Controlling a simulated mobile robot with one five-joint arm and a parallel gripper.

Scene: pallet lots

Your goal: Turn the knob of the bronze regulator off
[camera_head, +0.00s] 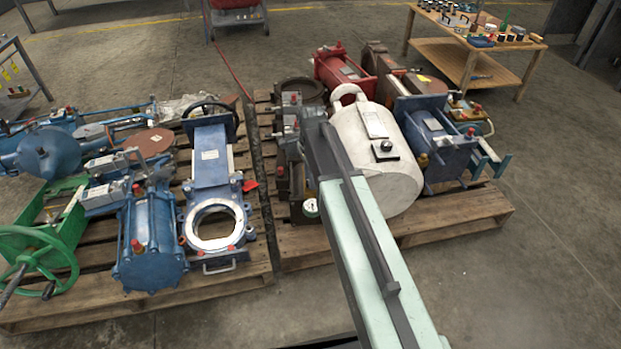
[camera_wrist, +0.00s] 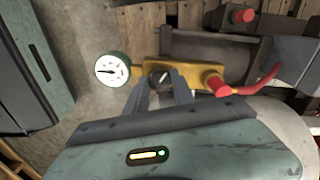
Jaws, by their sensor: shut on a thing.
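The bronze regulator (camera_wrist: 207,79) is a yellow-brass body in the upper middle of the wrist view. A round white gauge with a dark green rim (camera_wrist: 112,69) is on its left, and a red cap sits at its right end. Its knob (camera_wrist: 160,76) is dark with a pale mark, between the fingertips of my gripper (camera_wrist: 160,84). My gripper is shut on the knob, and its fingers hide part of the regulator. In the head view, the gauge (camera_head: 311,207) shows low beside my arm, which hides most of the regulator and my gripper.
A big white tank (camera_head: 395,180) stands just right of my arm on the right pallet (camera_head: 455,218). Blue valves and a green handwheel (camera_head: 35,255) crowd the left pallet. A wooden workbench (camera_head: 465,60) stands at the back right. The floor at the right is clear.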

